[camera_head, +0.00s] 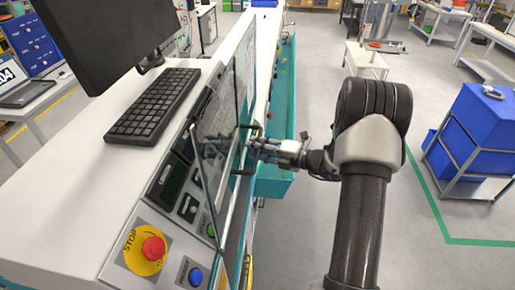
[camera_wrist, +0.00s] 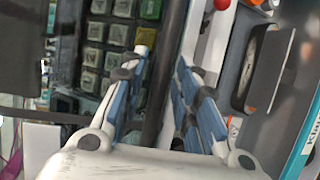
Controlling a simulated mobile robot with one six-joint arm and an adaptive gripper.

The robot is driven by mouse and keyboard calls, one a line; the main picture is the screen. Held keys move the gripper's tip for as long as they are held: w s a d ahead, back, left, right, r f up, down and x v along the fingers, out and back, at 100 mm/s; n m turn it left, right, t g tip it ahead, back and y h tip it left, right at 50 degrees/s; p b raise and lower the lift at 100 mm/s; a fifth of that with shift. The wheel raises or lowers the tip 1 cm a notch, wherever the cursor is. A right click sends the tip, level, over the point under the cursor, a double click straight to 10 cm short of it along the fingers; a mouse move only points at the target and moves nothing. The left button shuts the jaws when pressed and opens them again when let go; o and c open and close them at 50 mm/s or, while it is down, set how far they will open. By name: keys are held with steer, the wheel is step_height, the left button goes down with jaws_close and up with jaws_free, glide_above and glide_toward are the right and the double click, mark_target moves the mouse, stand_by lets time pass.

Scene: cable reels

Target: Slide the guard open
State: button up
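The guard (camera_head: 213,125) is a clear panel with a thin frame on the sloped front of the white machine. Its black bow-shaped handle (camera_head: 236,168) stands out from its right side. My gripper (camera_head: 255,148) is at the handle, reaching in from the right. In the wrist view my gripper (camera_wrist: 166,62) has its two blue-padded fingers apart, with the dark handle bar (camera_wrist: 174,30) running between them. The bar looks close to both fingers; contact is not clear. The guard's far edge is hard to make out.
A red emergency stop (camera_head: 153,247) and a blue button (camera_head: 195,276) are on the near panel. A keyboard (camera_head: 152,104) and monitor (camera_head: 105,40) are on the machine top. Blue crates (camera_head: 485,120) stand right; floor between is clear.

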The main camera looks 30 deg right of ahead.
stand_by(0.3)
steer(key=v, duration=1.2)
